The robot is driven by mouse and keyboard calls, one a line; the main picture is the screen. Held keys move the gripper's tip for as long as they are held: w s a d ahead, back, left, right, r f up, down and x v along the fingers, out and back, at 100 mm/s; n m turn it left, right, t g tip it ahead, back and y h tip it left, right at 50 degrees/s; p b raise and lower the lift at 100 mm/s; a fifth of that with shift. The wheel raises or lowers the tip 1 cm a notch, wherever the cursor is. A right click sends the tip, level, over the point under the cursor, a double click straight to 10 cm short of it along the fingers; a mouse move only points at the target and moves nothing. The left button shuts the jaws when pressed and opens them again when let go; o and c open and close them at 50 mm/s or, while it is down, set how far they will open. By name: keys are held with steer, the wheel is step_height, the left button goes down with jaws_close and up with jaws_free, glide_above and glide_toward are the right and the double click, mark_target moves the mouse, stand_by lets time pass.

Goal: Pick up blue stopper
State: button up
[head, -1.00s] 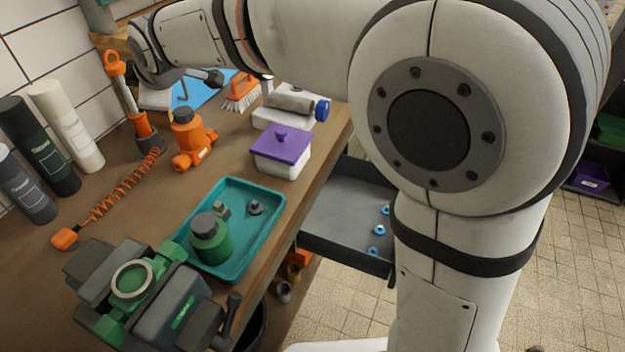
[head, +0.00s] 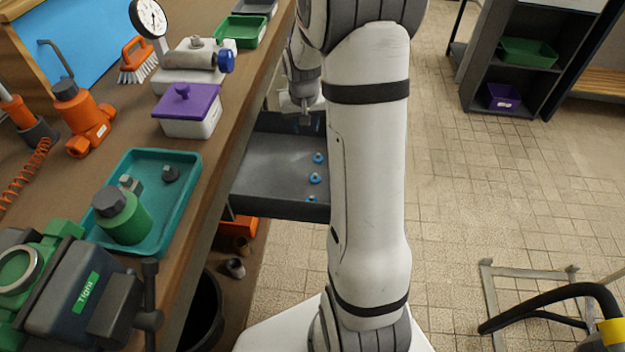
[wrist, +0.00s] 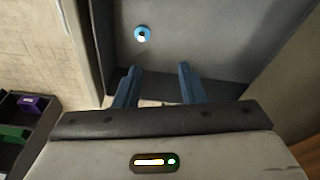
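One blue stopper (wrist: 142,34) with a pale centre shows on the drawer floor in the wrist view, beyond my fingertips. My gripper (wrist: 160,68) has its two blue fingers apart with nothing between them. In the head view it hangs at the drawer's far end, partly hidden by my arm.
The workbench (head: 222,130) edge runs along the drawer's left. On it are a purple-lidded box (head: 187,100), a teal tray (head: 178,205) with a green bottle, and a dial gauge (head: 149,18). Shelves (head: 530,50) stand at back right. Open tiled floor lies right.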

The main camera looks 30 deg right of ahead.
mark_target(315, 174)
steer(key=s+f, duration=0.1)
steer(key=f, duration=0.1)
steer(key=s+f+m+g, duration=0.1)
steer(key=s+f, duration=0.1)
steer(key=s+f+m+y, duration=0.1)
steer(key=s, duration=0.1)
steer(key=shift+s+d+f+g+b, duration=0.15)
steer(key=shift+d+f+g+b, duration=0.15)
steer(key=shift+d+f+g, duration=0.1)
steer(key=f, duration=0.3)
steer(key=shift+s+a+m, duration=0.1)
steer(key=shift+s+m, duration=0.25)
steer(key=shift+m, duration=0.05)
steer(key=f, duration=0.2)
steer(key=w+f+b, duration=0.1)
steer(key=f, duration=0.2)
steer(key=shift+a+f+b, duration=0.15)
steer(key=shift+b, duration=0.15)
jaws_close()
